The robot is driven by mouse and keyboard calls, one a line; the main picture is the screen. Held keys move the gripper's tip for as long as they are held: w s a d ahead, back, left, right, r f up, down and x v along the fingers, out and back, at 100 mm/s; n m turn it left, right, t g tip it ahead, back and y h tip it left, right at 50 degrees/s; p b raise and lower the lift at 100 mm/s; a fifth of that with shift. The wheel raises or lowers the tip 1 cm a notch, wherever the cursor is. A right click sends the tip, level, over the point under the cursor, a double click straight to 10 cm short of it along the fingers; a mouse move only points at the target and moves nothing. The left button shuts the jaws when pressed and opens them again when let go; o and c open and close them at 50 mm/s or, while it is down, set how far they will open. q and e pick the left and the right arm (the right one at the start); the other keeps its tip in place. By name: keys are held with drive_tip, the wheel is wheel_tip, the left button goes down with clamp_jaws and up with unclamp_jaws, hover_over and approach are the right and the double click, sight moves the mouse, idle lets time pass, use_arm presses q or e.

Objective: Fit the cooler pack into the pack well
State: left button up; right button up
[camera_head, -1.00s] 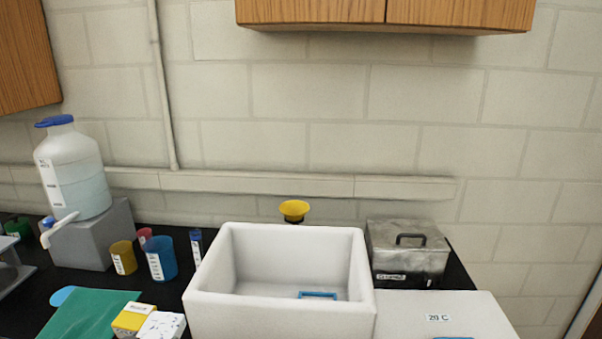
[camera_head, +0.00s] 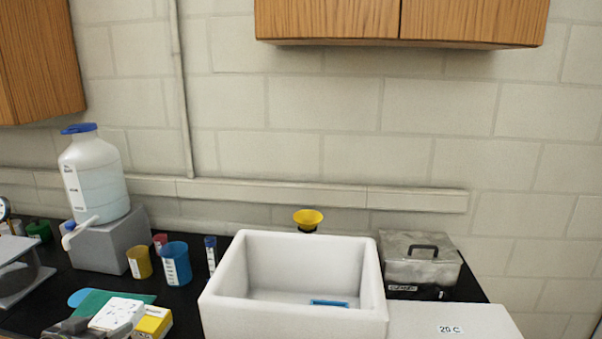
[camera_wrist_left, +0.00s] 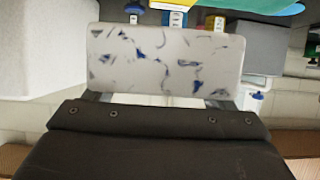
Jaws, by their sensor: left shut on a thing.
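The cooler pack (camera_head: 117,313), white with dark blue marks, is at the lower left of the head view. My left gripper (camera_head: 88,325), partly cut off by the bottom edge, is shut on it. In the left wrist view the pack (camera_wrist_left: 165,60) spans the space between the fingers. The white open box (camera_head: 225,290) stands right of the pack, apart from it. A blue-edged rectangle (camera_head: 329,303), perhaps the pack well, shows on its floor; the near wall hides part of the floor. My right gripper is not in view.
A yellow box (camera_head: 153,322) is close to the right of the pack. A green sheet (camera_head: 95,301), blue cup (camera_head: 176,264) and yellow cup (camera_head: 139,262) lie behind. A metal lidded box (camera_head: 420,265) and a white block labelled 20 C (camera_head: 450,318) stand right of the open box.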

use_arm(q)
drive_tip(key=a+r, duration=0.3)
drive_tip(key=shift+a+r, duration=0.35)
drive_tip(key=shift+a, duration=0.05)
drive_tip(key=s+d+r+m+g+h, duration=0.1)
drive_tip(key=s+d+m+g+h, duration=0.35)
drive_tip(key=d, duration=0.95)
drive_tip(key=s+d+m+g+h, duration=0.1)
drive_tip(key=s+d+m+h, duration=0.65)
drive_tip(key=d, duration=0.75)
wheel_tip(320, 180, down, 12)
drive_tip(key=s+n+y+b, duration=0.1)
drive_tip(key=y+b, duration=0.1)
drive_tip(key=b, duration=0.9)
drive_tip(key=shift+a+r+n, duration=0.25)
drive_tip(key=shift+n, duration=0.15)
drive_tip(key=shift+s, duration=0.1)
